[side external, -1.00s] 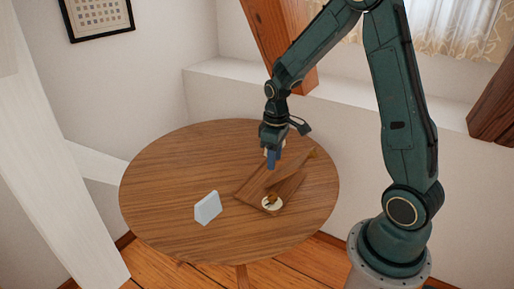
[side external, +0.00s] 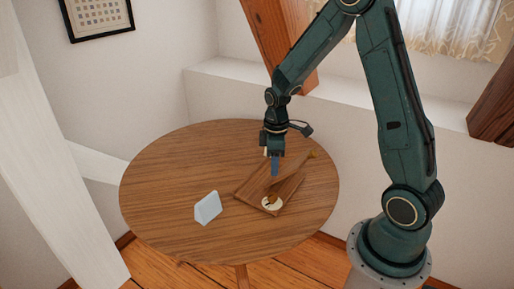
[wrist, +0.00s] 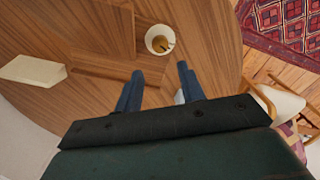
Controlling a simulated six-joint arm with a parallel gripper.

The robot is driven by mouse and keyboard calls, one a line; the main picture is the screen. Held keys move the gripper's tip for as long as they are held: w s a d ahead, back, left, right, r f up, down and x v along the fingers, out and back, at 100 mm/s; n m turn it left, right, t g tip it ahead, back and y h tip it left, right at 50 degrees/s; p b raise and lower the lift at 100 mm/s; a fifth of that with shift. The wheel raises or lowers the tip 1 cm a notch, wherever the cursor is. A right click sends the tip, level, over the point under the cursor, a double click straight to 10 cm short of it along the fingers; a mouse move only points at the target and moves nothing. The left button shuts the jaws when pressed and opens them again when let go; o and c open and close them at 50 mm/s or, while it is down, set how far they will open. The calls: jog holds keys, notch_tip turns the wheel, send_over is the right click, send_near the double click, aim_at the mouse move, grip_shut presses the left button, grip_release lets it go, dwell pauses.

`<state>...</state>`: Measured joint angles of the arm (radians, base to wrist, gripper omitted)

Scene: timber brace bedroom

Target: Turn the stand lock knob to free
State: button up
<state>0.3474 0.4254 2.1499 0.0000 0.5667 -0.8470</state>
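The wooden stand (side external: 250,188) lies on the round table, with a slanted wooden panel rising from its base. The stand also shows in the wrist view (wrist: 105,68). The lock knob (side external: 273,199) is a small brown piece on a pale round dial (side external: 265,205) at the stand's near corner. In the wrist view the knob (wrist: 160,44) sits on the dial, ahead of my fingers. My gripper (side external: 275,174) points down above the stand, behind the knob and apart from it. In the wrist view its two blue fingers (wrist: 158,82) are spread with nothing between them.
A pale blue-white wedge-shaped block (side external: 208,208) stands on the round table (side external: 160,190), left of the stand; it also shows in the wrist view (wrist: 32,70). The table's left side is clear. A chair (wrist: 282,105) and a red patterned rug (wrist: 290,25) lie beyond the table edge.

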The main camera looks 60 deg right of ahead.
aim_at(273, 195)
jog(key=shift+f, duration=5.9)
jog(key=c, duration=0.7)
